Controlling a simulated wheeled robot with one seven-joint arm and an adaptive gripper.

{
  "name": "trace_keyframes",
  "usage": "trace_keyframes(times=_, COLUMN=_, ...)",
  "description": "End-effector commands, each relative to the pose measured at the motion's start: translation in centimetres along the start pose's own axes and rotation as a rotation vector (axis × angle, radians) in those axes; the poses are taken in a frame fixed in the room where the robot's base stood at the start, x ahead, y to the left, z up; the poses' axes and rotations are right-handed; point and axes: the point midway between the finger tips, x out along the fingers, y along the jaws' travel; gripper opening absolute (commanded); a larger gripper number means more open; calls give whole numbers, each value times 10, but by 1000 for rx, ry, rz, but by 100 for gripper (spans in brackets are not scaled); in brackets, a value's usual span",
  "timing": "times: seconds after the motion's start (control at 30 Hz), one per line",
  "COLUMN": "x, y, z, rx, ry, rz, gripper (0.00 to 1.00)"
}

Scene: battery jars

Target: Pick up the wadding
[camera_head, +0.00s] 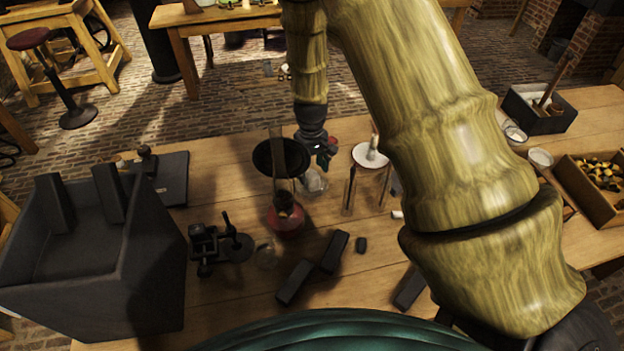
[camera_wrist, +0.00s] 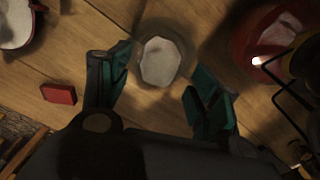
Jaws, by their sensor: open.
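A pale, many-sided piece that looks like the wadding (camera_wrist: 160,62) lies on the wooden table in the wrist view, with a dim round rim around it that may be glass. In the head view a whitish, partly see-through lump (camera_head: 313,182) at the same place sits just below my gripper (camera_head: 323,155). In the wrist view my gripper (camera_wrist: 158,88) is open, one finger on each side, with the pale piece ahead of and between the fingertips. Nothing is held. I cannot tell the exact height above the table.
A red-based lamp-like vessel (camera_head: 285,215) with a dark disc (camera_head: 280,157) above it stands close by on the left; its red body (camera_wrist: 262,45) shows at right in the wrist view. A small red block (camera_wrist: 59,93) and a white dish (camera_head: 370,155) are near. Dark blocks (camera_head: 294,282) lie in front.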

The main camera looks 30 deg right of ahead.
Motion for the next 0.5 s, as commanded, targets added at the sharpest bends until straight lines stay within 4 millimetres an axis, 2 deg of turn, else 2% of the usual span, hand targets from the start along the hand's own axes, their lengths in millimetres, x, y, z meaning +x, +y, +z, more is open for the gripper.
trace_keyframes(times=0.5, x=43, y=1, z=2, rx=-1, ry=-2, rz=0, gripper=62)
